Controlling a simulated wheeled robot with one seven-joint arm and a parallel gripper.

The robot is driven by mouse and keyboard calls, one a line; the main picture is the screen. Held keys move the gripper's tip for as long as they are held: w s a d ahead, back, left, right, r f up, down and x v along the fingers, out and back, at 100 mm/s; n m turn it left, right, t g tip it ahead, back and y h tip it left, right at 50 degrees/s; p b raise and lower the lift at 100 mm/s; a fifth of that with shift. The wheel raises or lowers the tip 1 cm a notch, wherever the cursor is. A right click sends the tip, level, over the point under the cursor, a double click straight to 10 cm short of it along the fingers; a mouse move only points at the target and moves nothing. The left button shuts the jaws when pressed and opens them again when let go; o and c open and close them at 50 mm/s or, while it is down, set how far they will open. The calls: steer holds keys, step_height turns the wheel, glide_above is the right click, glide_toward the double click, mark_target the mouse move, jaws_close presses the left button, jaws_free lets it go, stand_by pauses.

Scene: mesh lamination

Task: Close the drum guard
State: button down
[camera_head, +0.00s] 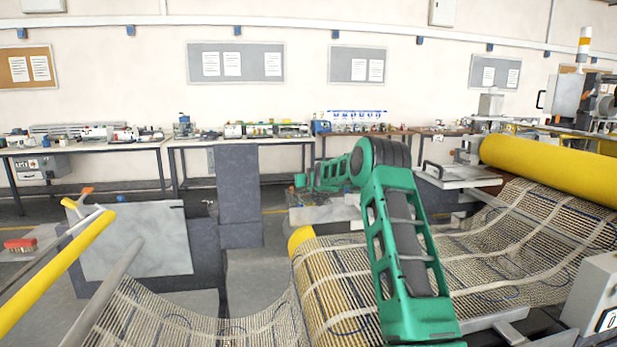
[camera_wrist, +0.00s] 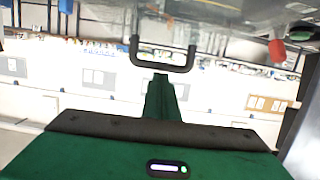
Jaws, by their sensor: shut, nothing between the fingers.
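My gripper (camera_wrist: 161,78) shows in the wrist view as a narrow green part, shut and empty. Its tip appears just short of a black U-shaped handle (camera_wrist: 163,68), in an upside-down picture; whether they touch I cannot tell. The handle seems to stand on a shiny grey surface. In the head view my green arm bends left at the elbow, and its far end is small and partly hidden. A pale flat panel (camera_head: 325,213) lies below that end. Another pale plate (camera_head: 462,179) with a black handle (camera_head: 431,170) is to the right. I cannot tell for certain which is the drum guard.
A mesh web (camera_head: 500,240) runs over yellow rollers (camera_head: 550,168) on the right and sags at front left. A yellow bar (camera_head: 55,270) and an upright grey sheet (camera_head: 140,245) stand left. A red brush (camera_head: 20,245) is at far left. Workbenches line the wall.

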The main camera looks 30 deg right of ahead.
steer(key=shift+w+d+f, duration=0.25)
steer(key=shift+w+f, duration=0.1)
steer(key=shift+f, duration=0.15)
steer(key=shift+w+d+f, duration=0.1)
steer(key=shift+w+f, duration=0.15)
steer(key=shift+f, duration=0.2)
steer(key=shift+w, duration=0.1)
steer(key=shift+w+r, duration=0.1)
steer(key=shift+r, duration=0.45)
steer(key=r, duration=0.3)
steer(key=shift+w, duration=0.3)
steer(key=r+v, duration=0.1)
steer(key=v, duration=0.8)
steer(key=shift+r, duration=0.45)
steer(key=shift+s, duration=0.25)
